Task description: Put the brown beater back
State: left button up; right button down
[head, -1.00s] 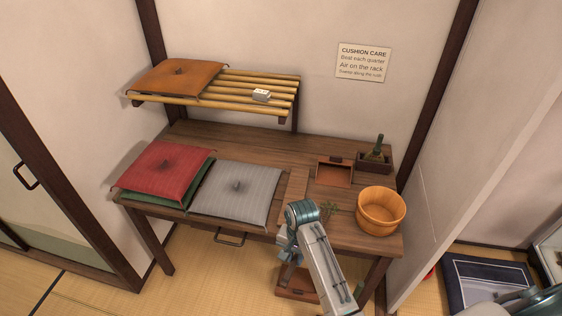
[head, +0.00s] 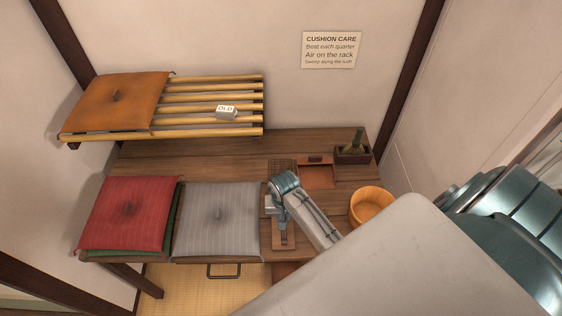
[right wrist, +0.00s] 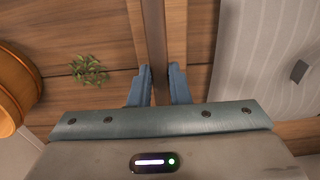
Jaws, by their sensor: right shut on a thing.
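The brown beater (head: 283,168) shows its dark lattice head over the desk, between the grey cushion and the reddish tray. My right gripper (head: 272,207) is shut on its handle. In the right wrist view the dark handle (right wrist: 155,35) runs up from between the blue fingertips (right wrist: 162,82). Below it is a narrow wooden board (head: 284,243) at the desk's front; I cannot tell whether the beater touches it. My left gripper is out of view.
The grey cushion (head: 217,220) and red cushion (head: 127,213) lie to the left. The reddish tray (head: 316,175), a dark box with a green-topped item (head: 355,148) and a wooden bucket (head: 369,205) stand to the right. A slatted rack (head: 205,97) holds an orange cushion. A green sprig (right wrist: 90,70) lies near the bucket.

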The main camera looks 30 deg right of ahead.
jog(key=f, duration=0.3)
jog(key=shift+w, duration=0.2)
jog(key=shift+f+b, duration=0.4)
jog(key=shift+f, duration=0.6)
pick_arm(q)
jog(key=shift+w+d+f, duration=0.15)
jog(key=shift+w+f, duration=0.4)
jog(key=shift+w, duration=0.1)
pick_arm(e)
jog(key=shift+f, duration=0.4)
jog(key=c, duration=1.3)
grip_release()
jog(key=shift+r, duration=0.1)
